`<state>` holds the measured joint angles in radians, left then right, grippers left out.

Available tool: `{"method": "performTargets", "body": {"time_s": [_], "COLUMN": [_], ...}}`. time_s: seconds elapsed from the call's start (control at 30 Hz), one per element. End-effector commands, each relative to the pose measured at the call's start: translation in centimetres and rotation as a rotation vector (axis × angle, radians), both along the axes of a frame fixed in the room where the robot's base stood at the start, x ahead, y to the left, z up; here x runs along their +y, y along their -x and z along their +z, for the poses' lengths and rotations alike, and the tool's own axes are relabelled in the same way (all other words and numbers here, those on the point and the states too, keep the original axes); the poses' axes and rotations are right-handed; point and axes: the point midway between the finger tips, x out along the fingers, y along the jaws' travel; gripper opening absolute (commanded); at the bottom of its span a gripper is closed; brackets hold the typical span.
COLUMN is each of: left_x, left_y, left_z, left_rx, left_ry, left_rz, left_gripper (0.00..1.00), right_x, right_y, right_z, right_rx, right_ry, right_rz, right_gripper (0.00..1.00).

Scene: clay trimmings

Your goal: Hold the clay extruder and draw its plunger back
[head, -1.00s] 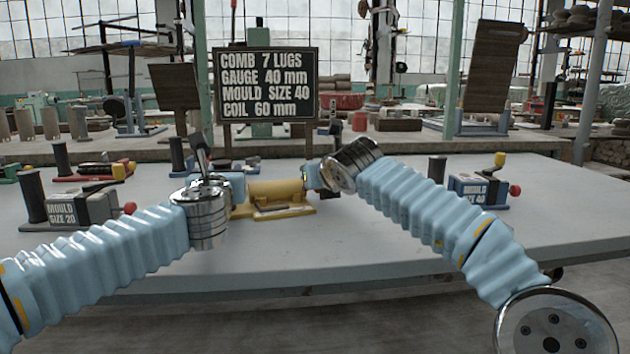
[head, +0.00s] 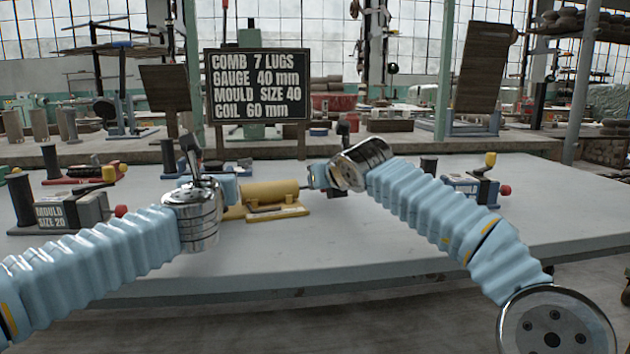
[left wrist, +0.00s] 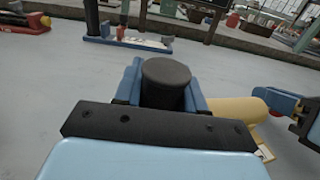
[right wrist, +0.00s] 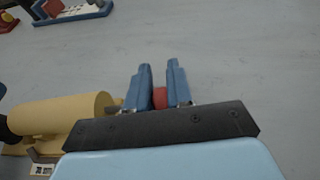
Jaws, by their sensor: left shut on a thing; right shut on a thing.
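The clay extruder has a yellow barrel (head: 272,192) on a yellow base on the grey table, and the barrel also shows in the right wrist view (right wrist: 70,116). My left gripper (head: 229,188) is shut on its upright black handle (left wrist: 166,82), at the barrel's left end. My right gripper (head: 315,177) is shut on the red plunger knob (right wrist: 159,98), mostly hidden between the blue fingers. A short length of plunger rod (right wrist: 116,108) shows between the barrel's right end and my right gripper.
A grey mould block marked 20 (head: 58,212) stands at the left, another mould block (head: 462,183) at the right. A black sign (head: 256,86) stands behind the extruder.

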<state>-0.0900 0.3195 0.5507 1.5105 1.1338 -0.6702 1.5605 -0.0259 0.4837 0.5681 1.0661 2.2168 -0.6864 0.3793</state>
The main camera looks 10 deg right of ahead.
Motion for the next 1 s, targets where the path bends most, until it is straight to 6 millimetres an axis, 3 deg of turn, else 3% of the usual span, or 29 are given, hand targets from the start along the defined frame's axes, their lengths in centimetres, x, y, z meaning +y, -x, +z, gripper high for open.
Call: {"method": "performTargets", "body": {"time_s": [0.1,0.13,0.17,0.57,1.0], "left_x": [0.3,0.4,0.4,0.4,0.4], "left_y": [-0.2,-0.2,-0.2,-0.2,-0.2], "left_z": [-0.4,-0.4,-0.4,-0.4,-0.4], "left_rx": [0.006,0.006,0.006,0.006,0.006], "left_ry": [-0.001,-0.001,-0.001,-0.001,-0.001], "left_rz": [0.008,0.009,0.009,0.009,0.009], "left_gripper": [0.00,0.00,0.00,0.00,0.00], "right_x": [-0.5,-0.6,-0.5,-0.6,-2.5], "right_y": [-0.1,-0.1,-0.2,0.5,8.8], "right_z": [-0.1,-0.1,-0.1,0.2,3.7], "right_rx": [0.000,0.000,0.000,0.000,-0.003], "right_ry": [0.004,0.004,0.004,0.005,0.005], "right_rz": [-0.010,-0.010,-0.010,-0.009,-0.011], "right_gripper": [0.00,0.25,0.28,0.28,0.28]}}
